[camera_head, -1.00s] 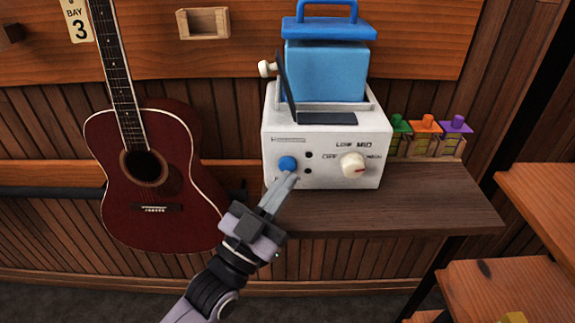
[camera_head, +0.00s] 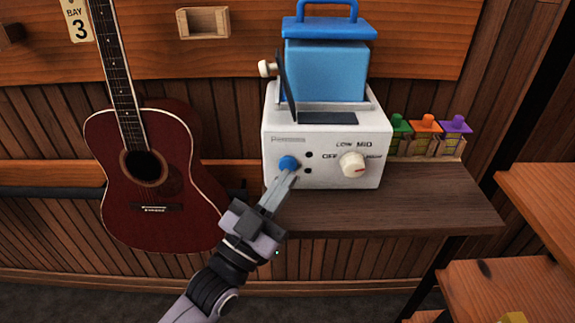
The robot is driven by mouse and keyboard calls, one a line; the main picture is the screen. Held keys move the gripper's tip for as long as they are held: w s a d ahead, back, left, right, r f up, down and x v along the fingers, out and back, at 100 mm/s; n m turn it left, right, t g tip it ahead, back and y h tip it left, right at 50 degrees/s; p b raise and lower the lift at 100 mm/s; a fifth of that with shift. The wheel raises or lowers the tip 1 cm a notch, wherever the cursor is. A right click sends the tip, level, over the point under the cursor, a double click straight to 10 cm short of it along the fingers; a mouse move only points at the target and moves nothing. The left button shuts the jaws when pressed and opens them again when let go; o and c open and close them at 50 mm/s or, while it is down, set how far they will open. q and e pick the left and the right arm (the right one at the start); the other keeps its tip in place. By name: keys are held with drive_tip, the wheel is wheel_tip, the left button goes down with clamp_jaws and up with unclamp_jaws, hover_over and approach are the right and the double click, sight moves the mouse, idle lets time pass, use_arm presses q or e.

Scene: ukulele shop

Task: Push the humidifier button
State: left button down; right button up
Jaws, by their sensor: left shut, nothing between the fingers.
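The humidifier (camera_head: 325,140) is a white box with a blue tank (camera_head: 325,72) and blue handled lid on top. It stands on a dark wooden shelf. My left gripper (camera_head: 285,178) is shut and empty. Its fingertips are at the lower edge of the blue button and overlap it in the picture; I cannot tell whether they touch it. My right gripper is not in view.
A dark red guitar (camera_head: 150,180) hangs at the left of the humidifier. Small bottles with green, orange and purple tops (camera_head: 427,136) stand in a holder behind the right side of the shelf (camera_head: 430,200). The shelf's right part is bare. Wooden steps (camera_head: 530,210) are at the far right.

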use_arm(q)
drive_tip(key=shift+w, duration=0.25)
drive_tip(key=shift+w, duration=0.5)
idle(0.6)
drive_tip(key=shift+s, duration=0.1)
drive_tip(key=shift+s+p, duration=0.35)
drive_tip(key=shift+s, duration=0.5)
drive_tip(key=shift+s, duration=0.1)
drive_tip(key=s+p, duration=0.2)
drive_tip(key=s, duration=0.3)
drive_tip(key=shift+s+p, duration=0.3)
drive_tip(key=shift+s, duration=0.1)
